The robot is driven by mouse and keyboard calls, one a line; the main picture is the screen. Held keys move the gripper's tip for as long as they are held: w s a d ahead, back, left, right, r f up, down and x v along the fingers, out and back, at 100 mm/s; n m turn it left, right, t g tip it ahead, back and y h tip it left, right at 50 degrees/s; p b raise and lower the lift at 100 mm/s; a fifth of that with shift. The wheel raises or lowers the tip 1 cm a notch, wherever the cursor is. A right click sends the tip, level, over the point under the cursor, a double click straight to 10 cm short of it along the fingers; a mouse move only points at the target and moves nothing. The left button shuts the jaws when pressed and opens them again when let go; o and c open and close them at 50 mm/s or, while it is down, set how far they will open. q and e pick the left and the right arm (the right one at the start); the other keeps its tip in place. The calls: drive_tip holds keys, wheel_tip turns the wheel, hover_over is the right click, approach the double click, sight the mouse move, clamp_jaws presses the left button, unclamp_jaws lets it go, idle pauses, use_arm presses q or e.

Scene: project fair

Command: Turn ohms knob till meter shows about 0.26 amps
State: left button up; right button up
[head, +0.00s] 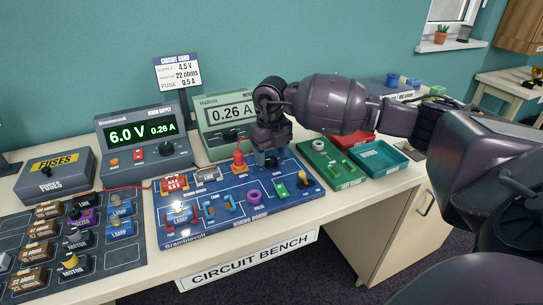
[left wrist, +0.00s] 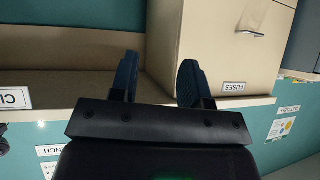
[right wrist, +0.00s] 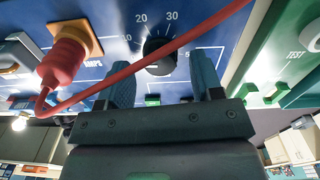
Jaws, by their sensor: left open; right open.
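The meter (head: 232,112) at the back of the bench reads 0.26 A; my right arm covers its right side. My right gripper (head: 268,163) is over the upper right of the blue wiring board (head: 203,233). In the right wrist view the dark round ohms knob (right wrist: 160,54), by a scale marked 20 and 30, sits between its open fingertips. I cannot tell whether they touch it. The gripper hides the knob in the head view. My left gripper (left wrist: 157,78) is open and empty in the left wrist view, outside the head view.
A red cable (right wrist: 150,66) crosses in front of the knob, from a red plug (right wrist: 62,62). The power supply (head: 140,132) shows 6.0 V and 0.26 A. A green board (head: 331,163) and a teal tray (head: 378,157) lie to the right; a parts tray (head: 75,225) lies left.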

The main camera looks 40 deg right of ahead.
sight(271, 159)
wheel_tip(271, 159, up, 10)
drive_tip(key=p, duration=0.1)
drive_tip(key=shift+f, duration=0.1)
idle(0.5)
